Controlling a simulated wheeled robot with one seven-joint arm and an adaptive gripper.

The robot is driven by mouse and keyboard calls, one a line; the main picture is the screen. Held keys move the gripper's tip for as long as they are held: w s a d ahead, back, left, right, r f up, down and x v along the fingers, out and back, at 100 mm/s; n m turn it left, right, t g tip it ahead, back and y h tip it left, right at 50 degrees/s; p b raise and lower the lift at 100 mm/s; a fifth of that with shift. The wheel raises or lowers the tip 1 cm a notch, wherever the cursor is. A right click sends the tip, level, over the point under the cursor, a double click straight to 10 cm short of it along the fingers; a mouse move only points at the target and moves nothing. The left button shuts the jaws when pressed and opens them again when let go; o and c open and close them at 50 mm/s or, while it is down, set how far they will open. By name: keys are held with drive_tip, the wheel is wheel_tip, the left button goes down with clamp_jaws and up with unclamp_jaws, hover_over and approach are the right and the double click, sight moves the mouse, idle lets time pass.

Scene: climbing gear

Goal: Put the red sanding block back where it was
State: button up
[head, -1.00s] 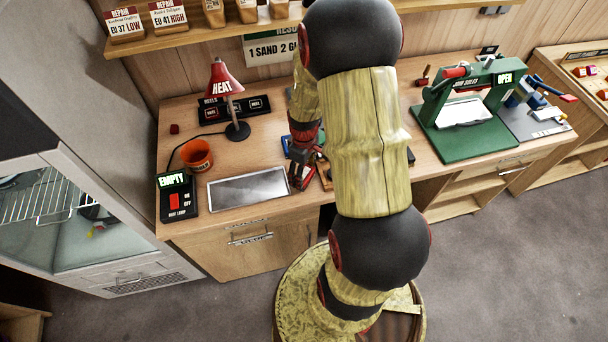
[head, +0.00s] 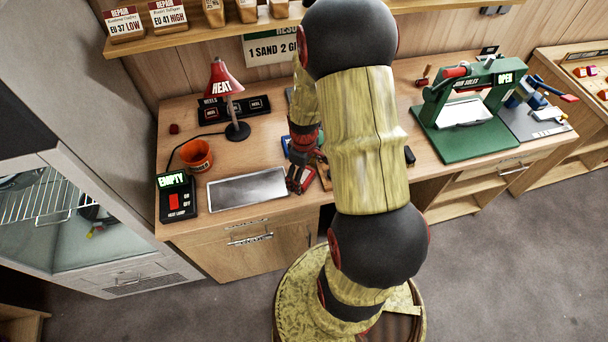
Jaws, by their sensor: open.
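My gripper (head: 297,184) is low over the workbench (head: 240,145), just right of the grey metal tray. It is open. A red piece (head: 308,178) shows right beside its fingers, partly hidden by them; it may be the red sanding block, but I cannot tell for sure. A blue piece (head: 286,146) shows behind the gripper, and a wooden-coloured edge shows to its right. My arm covers much of this area. A small dark red block (head: 174,128) lies apart at the bench's back left.
The grey tray (head: 249,203) lies left of my gripper. An orange cup (head: 197,157), a heat lamp switch box (head: 178,200) and a red heat lamp (head: 222,80) stand further left. A green press (head: 462,140) stands at the right.

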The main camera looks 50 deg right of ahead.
sight(304, 177)
wheel_tip(304, 177, up, 12)
drive_tip(key=p, duration=0.2)
drive_tip(key=w+a+r+t, duration=0.1)
drive_tip(key=a+r+t, duration=0.1)
drive_tip(key=a+r, duration=1.05)
drive_tip(key=s+a+r+m+t, duration=0.2)
drive_tip(key=s+a+r+t, duration=0.1)
drive_tip(key=s+a+r, duration=0.5)
wheel_tip(304, 177, up, 4)
drive_tip(key=shift+s+a+f+m+t, duration=0.15)
drive_tip(key=shift+s+a+m+t, duration=0.15)
drive_tip(key=shift+a, duration=0.8)
wheel_tip(304, 177, down, 7)
drive_tip(key=b, duration=0.7)
drive_tip(key=shift+f, duration=0.2)
